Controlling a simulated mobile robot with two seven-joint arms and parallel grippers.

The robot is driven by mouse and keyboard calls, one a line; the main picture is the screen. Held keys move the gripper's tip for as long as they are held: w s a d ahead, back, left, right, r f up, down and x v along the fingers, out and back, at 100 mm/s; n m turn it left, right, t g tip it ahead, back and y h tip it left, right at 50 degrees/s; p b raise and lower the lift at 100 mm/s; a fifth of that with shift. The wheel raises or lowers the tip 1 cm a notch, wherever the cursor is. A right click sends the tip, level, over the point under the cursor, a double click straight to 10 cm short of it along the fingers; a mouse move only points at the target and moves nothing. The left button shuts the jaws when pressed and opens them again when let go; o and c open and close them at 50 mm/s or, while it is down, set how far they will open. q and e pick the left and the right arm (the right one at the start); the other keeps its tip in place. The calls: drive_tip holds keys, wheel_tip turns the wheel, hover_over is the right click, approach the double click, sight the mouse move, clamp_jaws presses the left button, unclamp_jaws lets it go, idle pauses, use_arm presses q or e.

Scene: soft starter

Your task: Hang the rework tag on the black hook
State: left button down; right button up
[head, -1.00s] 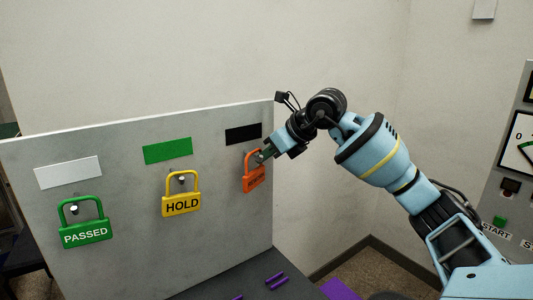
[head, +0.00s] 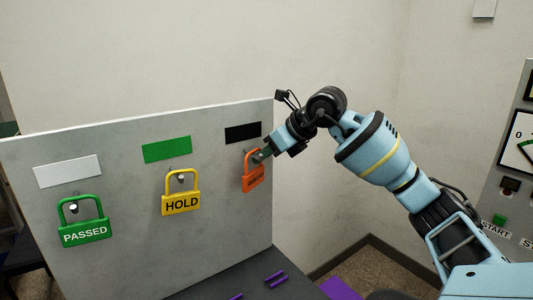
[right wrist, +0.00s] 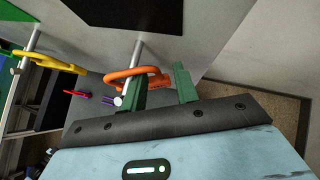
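The orange padlock-shaped tag (head: 254,184) hangs at the right end of the grey board, below the black label; its lettering is too small to read. My right gripper (head: 261,155) is at the tag's upper part. In the right wrist view its two green fingers (right wrist: 160,88) stand apart, with part of the orange tag (right wrist: 122,74) showing in the gap and beside the left finger. The metal hook (right wrist: 138,46) reaches out from the board to the tag's loop; its pale tip shows left of the fingers. My left gripper is not in view.
The board (head: 120,135) also carries a green PASSED tag (head: 86,235) under a white label and a yellow HOLD tag (head: 181,205) under a green label, each on a hook. Purple pieces (head: 276,279) lie on the dark surface below. A control panel (head: 510,175) stands at the right.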

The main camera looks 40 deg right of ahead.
drive_tip(key=shift+s, duration=0.1)
drive_tip(key=v, duration=0.7)
drive_tip(key=shift+s+r, duration=0.25)
drive_tip(key=shift+d, duration=0.1)
